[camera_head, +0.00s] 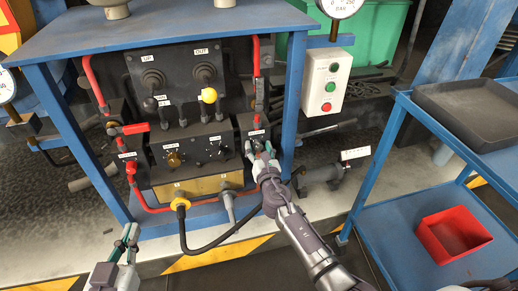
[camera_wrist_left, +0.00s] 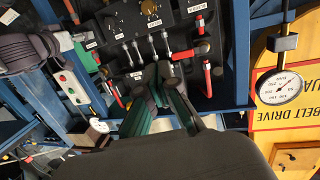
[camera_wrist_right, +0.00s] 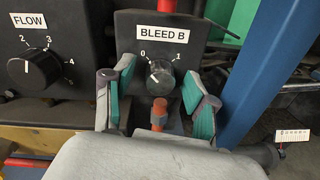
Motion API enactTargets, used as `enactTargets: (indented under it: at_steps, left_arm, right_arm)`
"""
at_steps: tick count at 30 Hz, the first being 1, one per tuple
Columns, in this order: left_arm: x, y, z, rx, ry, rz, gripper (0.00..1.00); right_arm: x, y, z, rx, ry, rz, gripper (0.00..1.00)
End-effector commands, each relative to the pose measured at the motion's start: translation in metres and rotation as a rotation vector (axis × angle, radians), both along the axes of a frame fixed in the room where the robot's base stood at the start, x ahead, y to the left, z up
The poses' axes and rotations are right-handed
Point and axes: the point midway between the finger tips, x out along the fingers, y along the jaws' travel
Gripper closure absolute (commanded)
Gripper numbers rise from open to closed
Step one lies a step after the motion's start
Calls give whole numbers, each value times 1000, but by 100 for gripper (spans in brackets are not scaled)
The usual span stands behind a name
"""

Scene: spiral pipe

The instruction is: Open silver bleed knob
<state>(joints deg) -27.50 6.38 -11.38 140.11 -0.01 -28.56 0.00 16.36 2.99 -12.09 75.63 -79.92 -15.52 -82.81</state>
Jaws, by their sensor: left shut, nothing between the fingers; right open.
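The grey-silver knob (camera_wrist_right: 160,75) sits under a white label reading BLEED B on a dark box, with marks 0 and 1. Its pale mark is on the left side, nearer the 0. My right gripper (camera_wrist_right: 158,92) is open, with a green-padded finger on each side of the knob and visible gaps. In the head view my right gripper (camera_head: 262,156) is at the panel's right side and hides part of the knob. My left gripper (camera_head: 127,238) is shut and empty, low in front of the panel's left side; its fingers (camera_wrist_left: 161,90) also show in the left wrist view.
A red pipe (camera_wrist_right: 158,114) runs below the knob between my fingers. A blue post (camera_wrist_right: 250,80) stands close on the right. A black FLOW knob (camera_wrist_right: 34,70) is to the left. A blue cart with a red bin (camera_head: 452,235) stands at right.

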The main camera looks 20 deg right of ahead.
Motion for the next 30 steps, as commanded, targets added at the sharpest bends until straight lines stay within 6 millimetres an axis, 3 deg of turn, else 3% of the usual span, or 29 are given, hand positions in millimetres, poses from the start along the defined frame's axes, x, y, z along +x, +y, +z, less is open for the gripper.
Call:
enactTargets:
  at_steps: [2, 12, 23, 30]
  left_arm:
    - [0, 0, 0, 0, 1, 0, 100]
    - [0, 0, 0, 0, 2, 0, 100]
    - [0, 0, 1, -2, -10, 0, 100]
    - [1, -1, 8, -13, -50, -2, 100]
  right_arm:
    - [0, 0, 0, 0, 0, 0, 43]
    - [0, 0, 0, 0, 0, 0, 100]
    - [-1, 0, 0, 49, -2, -1, 100]
    - [-1, -1, 0, 201, -8, 0, 100]
